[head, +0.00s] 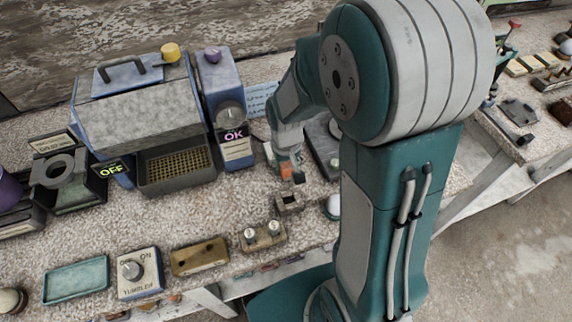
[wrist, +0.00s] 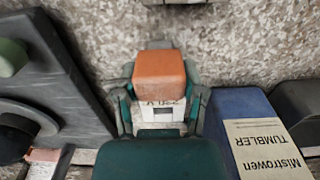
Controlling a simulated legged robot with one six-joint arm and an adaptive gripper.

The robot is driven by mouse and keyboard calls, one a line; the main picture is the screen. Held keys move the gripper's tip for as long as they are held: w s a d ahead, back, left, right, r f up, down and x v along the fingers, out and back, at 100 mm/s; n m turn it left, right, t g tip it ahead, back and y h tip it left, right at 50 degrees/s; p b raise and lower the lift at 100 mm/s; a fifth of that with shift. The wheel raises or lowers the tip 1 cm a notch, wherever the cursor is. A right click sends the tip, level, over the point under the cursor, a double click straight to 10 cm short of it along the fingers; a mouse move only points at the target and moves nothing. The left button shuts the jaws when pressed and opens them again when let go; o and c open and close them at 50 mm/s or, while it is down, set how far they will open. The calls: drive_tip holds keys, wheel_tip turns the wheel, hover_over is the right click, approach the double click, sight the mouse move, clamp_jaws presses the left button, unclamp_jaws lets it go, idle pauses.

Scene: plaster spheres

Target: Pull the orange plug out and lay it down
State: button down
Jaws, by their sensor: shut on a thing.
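The orange plug (head: 286,172) is between the fingers of my gripper (head: 288,160), which is shut on it. In the wrist view the orange plug (wrist: 160,75) shows as a rounded block with a finger of my gripper (wrist: 158,104) on each side. I cannot tell the plug's exact height above the counter.
A blue tumbler machine (head: 233,110) reading OK stands left of my gripper. A dark flat plate (head: 322,150) lies to the right. A tan block with two pale knobs (head: 262,236) and a teal tray (head: 76,278) are nearer the front edge.

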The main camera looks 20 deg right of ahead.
sight(287, 163)
drive_tip(key=shift+f, duration=0.4)
drive_tip(key=shift+c, duration=0.5)
unclamp_jaws()
drive_tip(key=shift+r, duration=0.15)
drive_tip(key=shift+r, duration=1.9)
drive_tip(key=shift+r, duration=0.2)
drive_tip(key=s+r+t, duration=0.5)
drive_tip(key=s+r, duration=0.8)
drive_tip(key=r, duration=0.4)
drive_tip(key=shift+r+t, duration=0.3)
